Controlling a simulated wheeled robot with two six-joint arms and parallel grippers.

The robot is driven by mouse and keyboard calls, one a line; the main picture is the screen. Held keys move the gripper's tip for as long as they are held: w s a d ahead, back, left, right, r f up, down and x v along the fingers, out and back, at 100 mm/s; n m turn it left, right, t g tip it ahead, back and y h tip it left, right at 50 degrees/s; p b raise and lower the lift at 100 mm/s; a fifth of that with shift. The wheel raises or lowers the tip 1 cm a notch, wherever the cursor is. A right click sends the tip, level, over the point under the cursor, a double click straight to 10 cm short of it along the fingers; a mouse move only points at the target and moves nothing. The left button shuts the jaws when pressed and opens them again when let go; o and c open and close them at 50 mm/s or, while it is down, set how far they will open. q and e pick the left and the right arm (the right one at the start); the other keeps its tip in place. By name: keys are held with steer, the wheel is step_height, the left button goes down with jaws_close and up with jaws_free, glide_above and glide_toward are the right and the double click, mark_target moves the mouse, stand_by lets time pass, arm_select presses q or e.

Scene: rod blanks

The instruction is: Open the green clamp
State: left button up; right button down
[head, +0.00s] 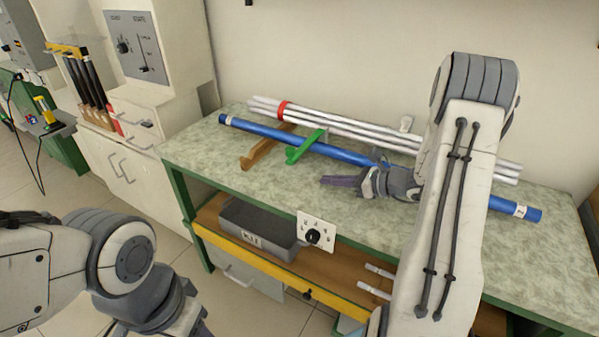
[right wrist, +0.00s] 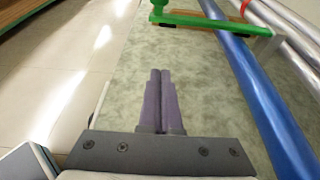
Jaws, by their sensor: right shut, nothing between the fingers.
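The green clamp (head: 304,148) stands on the bench, and its green bar lies across the top of the long blue rod (head: 262,131). In the right wrist view the green bar (right wrist: 195,20) crosses over the blue rod (right wrist: 248,75), with a green knob at its near end. My right gripper (head: 324,180) is shut and empty, in front of the rod and apart from the clamp; its purple fingers (right wrist: 160,72) lie together and point toward the clamp side. My left gripper (head: 185,318) is at the bottom edge, its fingers cut off.
White rods (head: 340,126) with a red band (head: 283,109) lie behind the blue rod. A brown support (head: 262,150) stands left of the clamp. A grey KIT bin (head: 252,230) sits on the shelf below. The bench top (head: 215,150) is clear at front left.

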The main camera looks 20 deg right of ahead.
mark_target(299, 185)
stand_by(0.3)
steer(key=x, duration=1)
steer(key=shift+w+a+f, duration=0.1)
steer(key=shift+a, duration=0.05)
step_height(299, 185, up, 3)
steer(key=shift+r+p, duration=0.1)
steer(key=shift+p, duration=0.5)
steer(key=shift+r, duration=0.45)
